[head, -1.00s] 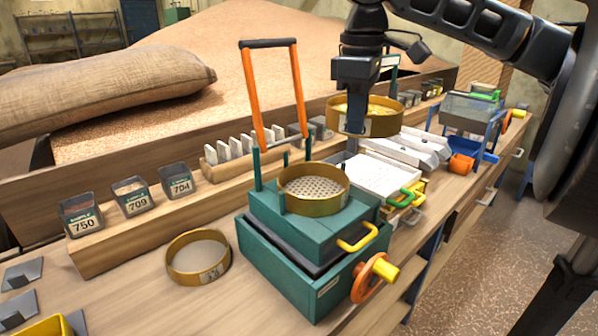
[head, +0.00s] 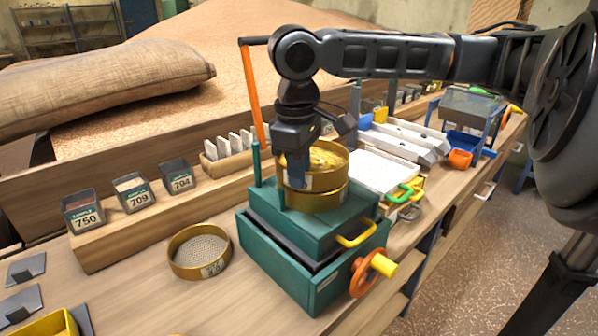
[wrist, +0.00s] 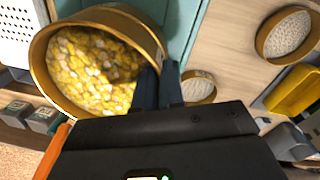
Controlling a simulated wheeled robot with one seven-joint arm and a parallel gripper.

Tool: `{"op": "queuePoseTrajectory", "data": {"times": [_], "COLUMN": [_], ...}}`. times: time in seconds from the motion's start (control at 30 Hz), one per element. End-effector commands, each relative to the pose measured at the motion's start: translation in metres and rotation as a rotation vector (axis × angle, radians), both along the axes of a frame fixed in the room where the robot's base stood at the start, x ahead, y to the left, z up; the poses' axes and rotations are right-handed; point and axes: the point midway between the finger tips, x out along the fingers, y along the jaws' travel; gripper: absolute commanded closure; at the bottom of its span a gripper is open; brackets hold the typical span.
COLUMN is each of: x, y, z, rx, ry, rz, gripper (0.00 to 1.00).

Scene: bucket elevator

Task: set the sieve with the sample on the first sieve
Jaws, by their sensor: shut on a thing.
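The brass sieve with the yellow sample (head: 335,178) is directly over the first sieve (head: 325,201), which sits on the teal shaker (head: 275,212). The two look level and nearly lined up; I cannot tell whether they touch. My gripper (head: 296,181) points down and is shut on the near-left wall of the sample sieve. The wrist view shows this sieve (wrist: 122,15) full of yellow and white grains, with my fingers (wrist: 158,88) at its rim. The first sieve's inside is hidden beneath it.
A spare brass sieve (head: 199,268) lies on the bench to the left. Sample cups (head: 134,194) stand on a wooden ledge. A crank with yellow knob (head: 383,266) sticks out right.

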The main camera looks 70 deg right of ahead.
Motion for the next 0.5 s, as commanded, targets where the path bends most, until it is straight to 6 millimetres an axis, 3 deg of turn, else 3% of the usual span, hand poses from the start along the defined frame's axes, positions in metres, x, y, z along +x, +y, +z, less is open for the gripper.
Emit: {"op": "queuePoseTrajectory", "data": {"times": [0.43, 0.5], "x": [-0.0001, -0.0002], "y": [-0.0004, -0.0003], "z": [-0.0069, -0.0066], "rx": [-0.001, -0.001], "ry": [-0.001, 0.0], "rz": [0.0, 0.0], "gripper": [1.0, 0.87]}}
